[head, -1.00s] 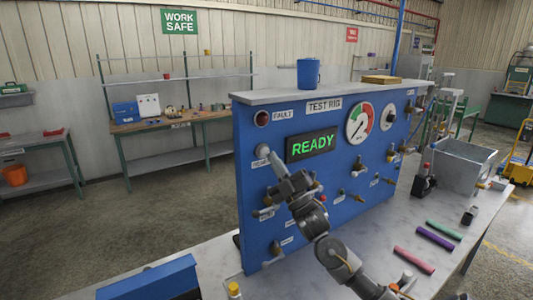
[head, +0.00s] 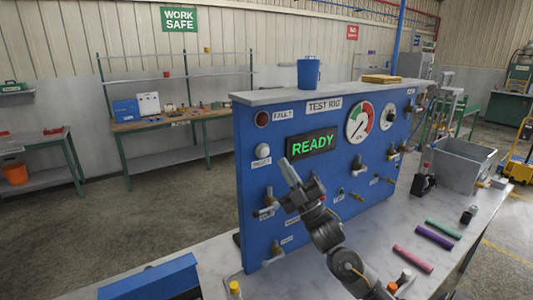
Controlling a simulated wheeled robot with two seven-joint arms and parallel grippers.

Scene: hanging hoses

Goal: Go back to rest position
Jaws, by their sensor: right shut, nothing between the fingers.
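The blue test rig panel (head: 330,190) stands upright on the grey bench. Its display (head: 311,144) reads READY in green. A pale round button (head: 263,151) sits left of the display, below the red fault lamp (head: 262,119). My right gripper (head: 288,166) is shut and empty in front of the panel, below and right of the pale button and apart from it. My right arm reaches up from the lower right. My left gripper does not show in the head view.
Valves and fittings stick out of the panel face. Pink (head: 413,259), purple (head: 434,237) and green (head: 443,229) hoses lie on the bench at the right, near a grey bin (head: 466,163). A blue box (head: 150,279) is at the front left.

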